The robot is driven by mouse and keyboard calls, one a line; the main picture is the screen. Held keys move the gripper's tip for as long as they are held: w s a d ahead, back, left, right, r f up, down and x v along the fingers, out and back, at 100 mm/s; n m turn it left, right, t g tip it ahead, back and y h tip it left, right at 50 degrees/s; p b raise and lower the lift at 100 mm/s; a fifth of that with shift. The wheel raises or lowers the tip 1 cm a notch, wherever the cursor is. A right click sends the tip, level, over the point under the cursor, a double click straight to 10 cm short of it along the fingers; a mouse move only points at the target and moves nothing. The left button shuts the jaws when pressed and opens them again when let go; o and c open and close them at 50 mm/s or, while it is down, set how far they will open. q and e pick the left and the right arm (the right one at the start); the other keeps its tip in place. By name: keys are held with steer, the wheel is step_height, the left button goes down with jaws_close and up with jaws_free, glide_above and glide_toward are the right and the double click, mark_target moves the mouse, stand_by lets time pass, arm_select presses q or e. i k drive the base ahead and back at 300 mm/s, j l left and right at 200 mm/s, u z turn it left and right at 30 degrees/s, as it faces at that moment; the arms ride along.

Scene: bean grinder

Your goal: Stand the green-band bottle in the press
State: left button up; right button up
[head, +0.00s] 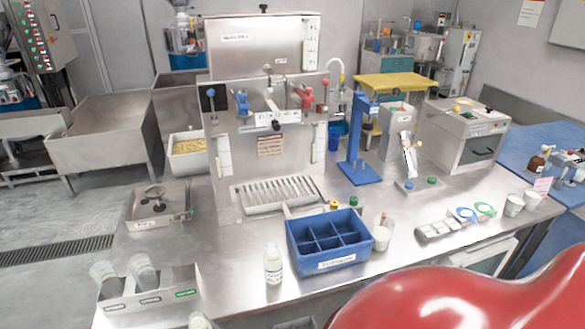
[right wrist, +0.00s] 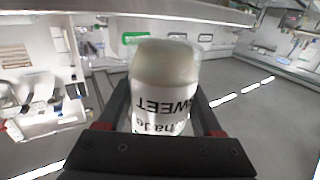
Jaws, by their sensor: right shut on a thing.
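In the right wrist view, my right gripper (right wrist: 165,125) is shut on a white bottle (right wrist: 165,95). Its label text, partly readable as "SWEET", appears upside down. The blue press (head: 354,140) stands upright on the bench in the head view, with a flat blue base (head: 359,173). No bottle shows on that base. Another white labelled bottle (head: 273,266) stands left of the blue crate. Neither gripper shows in the head view.
The blue divided crate (head: 328,262) is near the bench's front edge, with a cup (head: 382,236) at its right. A steel machine (head: 266,160) stands left of the press. A steel oven-like box (head: 465,138) stands right. Some bench (head: 300,295) in front of the crate is clear.

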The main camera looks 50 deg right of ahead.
mark_target(361, 173)
steer(key=k+l+z, duration=0.1)
steer(key=l, duration=0.35)
steer(key=k+l, duration=0.2)
steer(key=l, duration=0.25)
steer(key=k+l+z, duration=0.15)
steer(key=l, duration=0.3)
steer(key=k+l, duration=0.1)
steer(key=l, duration=0.4)
steer(key=k+l+z, duration=0.15)
steer(key=l, duration=0.3)
steer(key=i, duration=0.05)
